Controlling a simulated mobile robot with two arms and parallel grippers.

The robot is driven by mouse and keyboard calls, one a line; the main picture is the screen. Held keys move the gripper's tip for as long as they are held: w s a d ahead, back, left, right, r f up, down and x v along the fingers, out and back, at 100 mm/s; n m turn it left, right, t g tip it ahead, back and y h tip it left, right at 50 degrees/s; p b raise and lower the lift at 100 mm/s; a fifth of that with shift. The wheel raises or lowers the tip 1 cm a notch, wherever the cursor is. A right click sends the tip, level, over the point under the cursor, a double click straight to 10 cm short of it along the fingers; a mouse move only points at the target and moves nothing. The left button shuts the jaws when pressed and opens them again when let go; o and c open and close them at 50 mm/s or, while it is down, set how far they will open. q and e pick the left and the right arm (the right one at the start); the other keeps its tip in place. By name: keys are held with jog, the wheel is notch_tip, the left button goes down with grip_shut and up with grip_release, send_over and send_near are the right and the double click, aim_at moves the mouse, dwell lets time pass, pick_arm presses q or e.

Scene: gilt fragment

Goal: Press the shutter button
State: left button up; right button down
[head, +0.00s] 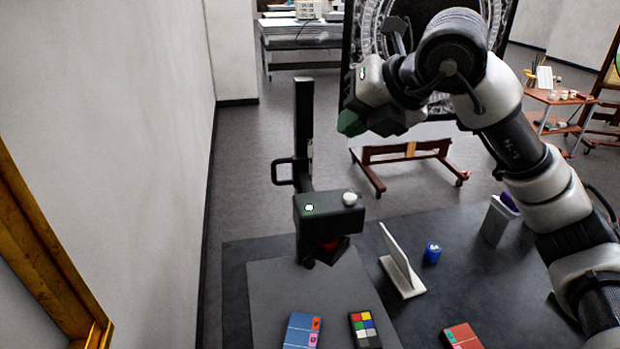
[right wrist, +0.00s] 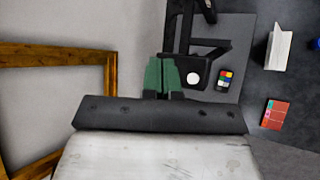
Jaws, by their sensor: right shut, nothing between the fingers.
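A black camera unit (head: 328,217) sits on a dark upright column (head: 303,130) above a grey base board. On its top are a round white button (head: 349,199), which looks like the shutter button, and a small lit green spot (head: 309,208). The white button also shows in the right wrist view (right wrist: 193,78), just right of the green fingertips. My right gripper (head: 350,123) is shut and empty. In the head view it is above the camera unit, apart from the button. My left gripper is not in view.
On the dark table stand a white angled stand (head: 400,262), a blue jar (head: 432,253) and a white holder (head: 497,220). A gilt frame (head: 40,255) is at the left.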

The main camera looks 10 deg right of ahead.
jog(key=b, duration=0.6)
send_over(353, 195)
notch_tip(353, 195, down, 7)
jog(key=shift+f, duration=0.65)
pick_arm(q)
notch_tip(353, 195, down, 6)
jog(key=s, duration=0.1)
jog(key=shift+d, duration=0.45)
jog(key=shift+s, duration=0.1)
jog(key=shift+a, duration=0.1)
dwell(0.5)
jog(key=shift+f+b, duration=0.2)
jog(key=shift+b, duration=0.1)
pick_arm(e)
jog(key=shift+f, duration=0.1)
